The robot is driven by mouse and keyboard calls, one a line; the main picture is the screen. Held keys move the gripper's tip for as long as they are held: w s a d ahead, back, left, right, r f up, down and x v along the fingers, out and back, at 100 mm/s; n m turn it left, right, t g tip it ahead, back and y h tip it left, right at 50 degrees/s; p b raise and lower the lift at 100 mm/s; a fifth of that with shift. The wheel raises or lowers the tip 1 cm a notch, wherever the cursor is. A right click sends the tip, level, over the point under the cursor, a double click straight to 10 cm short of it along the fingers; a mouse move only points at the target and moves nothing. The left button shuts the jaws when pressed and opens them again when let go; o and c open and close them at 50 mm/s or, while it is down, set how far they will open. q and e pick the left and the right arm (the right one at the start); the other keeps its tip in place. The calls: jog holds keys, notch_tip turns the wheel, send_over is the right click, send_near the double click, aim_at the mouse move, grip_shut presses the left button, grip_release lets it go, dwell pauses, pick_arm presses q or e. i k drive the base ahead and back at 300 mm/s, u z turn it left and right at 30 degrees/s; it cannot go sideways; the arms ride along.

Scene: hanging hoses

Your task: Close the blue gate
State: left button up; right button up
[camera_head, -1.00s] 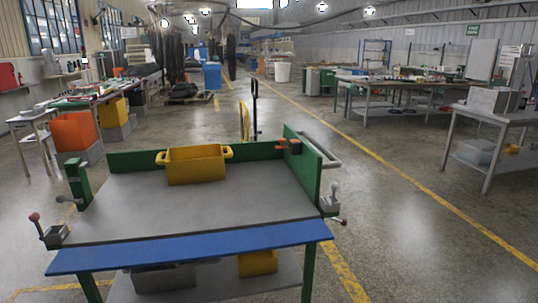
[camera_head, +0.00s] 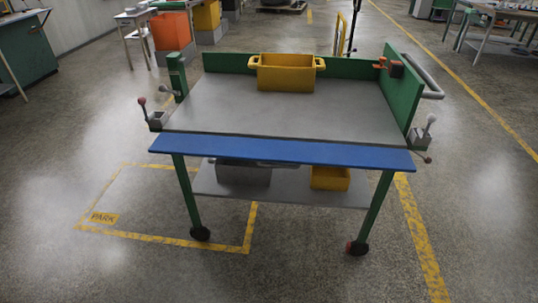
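The blue gate (camera_head: 280,151) is a long flat panel along the near edge of a green cart with a grey top (camera_head: 270,112). It is folded down, not standing up like the green walls. A grey latch block with a red-knobbed lever (camera_head: 155,120) is at its left end. A similar block with a grey-knobbed lever (camera_head: 420,138) is at its right end. Neither of my grippers is in view.
A yellow bin (camera_head: 286,76) stands at the back of the cart top. A grey bin (camera_head: 243,175) and a yellow bin (camera_head: 330,179) sit on the lower shelf. The cart has wheels (camera_head: 200,233). The floor in front is clear, with yellow lines (camera_head: 165,238).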

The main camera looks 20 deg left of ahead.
aim_at(257, 150)
jog(key=u, duration=1.25)
jog(key=i, duration=0.65)
jog(key=z, duration=0.95)
